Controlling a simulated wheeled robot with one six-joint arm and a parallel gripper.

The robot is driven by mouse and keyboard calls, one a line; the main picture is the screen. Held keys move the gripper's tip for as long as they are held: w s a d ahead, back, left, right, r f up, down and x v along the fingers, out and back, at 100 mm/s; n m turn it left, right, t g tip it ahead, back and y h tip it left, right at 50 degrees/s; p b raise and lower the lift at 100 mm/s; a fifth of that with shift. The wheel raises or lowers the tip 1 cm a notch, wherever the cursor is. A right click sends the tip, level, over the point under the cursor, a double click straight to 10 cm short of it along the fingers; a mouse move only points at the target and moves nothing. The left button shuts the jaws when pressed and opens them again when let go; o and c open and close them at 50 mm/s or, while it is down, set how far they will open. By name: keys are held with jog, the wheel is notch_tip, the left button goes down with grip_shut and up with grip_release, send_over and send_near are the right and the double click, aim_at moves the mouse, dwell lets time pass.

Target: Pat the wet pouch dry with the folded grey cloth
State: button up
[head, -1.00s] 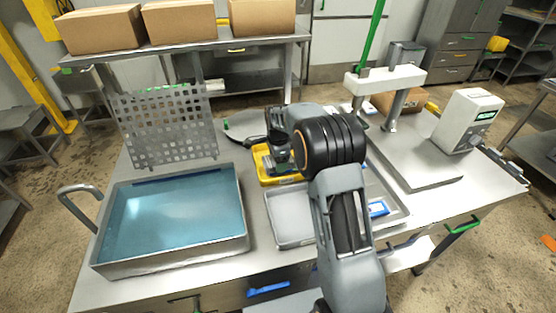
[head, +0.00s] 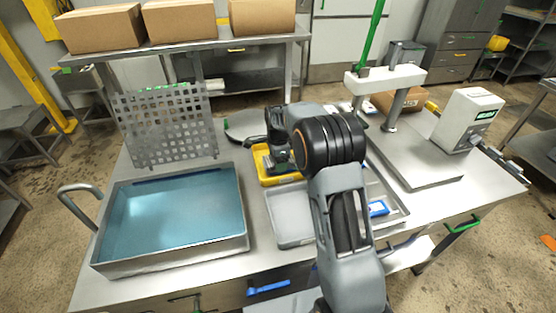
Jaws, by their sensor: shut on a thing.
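My gripper (head: 279,163) is low over the yellow tray (head: 266,181), near the middle of the bench. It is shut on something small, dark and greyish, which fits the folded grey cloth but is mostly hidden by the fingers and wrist. I cannot tell whether it touches the tray. I cannot make out the wet pouch. A small blue and white item (head: 378,208) lies in the metal tray right of my arm, and I cannot tell what it is.
A metal basin of blue water (head: 172,213) fills the bench's left, with a perforated plate (head: 167,128) standing behind it. An empty-looking grey tray (head: 291,218) lies in front of the yellow one. A press-like frame (head: 386,77) and a white device (head: 468,120) stand right.

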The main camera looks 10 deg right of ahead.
jog(key=shift+r+p, duration=2.55)
jog(key=shift+r, duration=0.95)
jog(key=shift+f, duration=0.2)
jog(key=shift+d+f+b, duration=0.35)
jog(key=shift+f+b, duration=0.25)
jog(key=shift+f, duration=0.35)
jog(key=shift+d+f+b, duration=0.4)
jog(key=shift+f+b, duration=0.25)
jog(key=shift+f, duration=0.3)
jog(key=shift+d+f+b, duration=0.35)
jog(key=shift+f+b, duration=0.25)
jog(key=shift+f, duration=0.35)
jog(key=shift+f+b, duration=0.3)
jog(key=shift+f, duration=0.25)
jog(key=shift+r+p, duration=2.5)
jog(key=shift+r, duration=1.05)
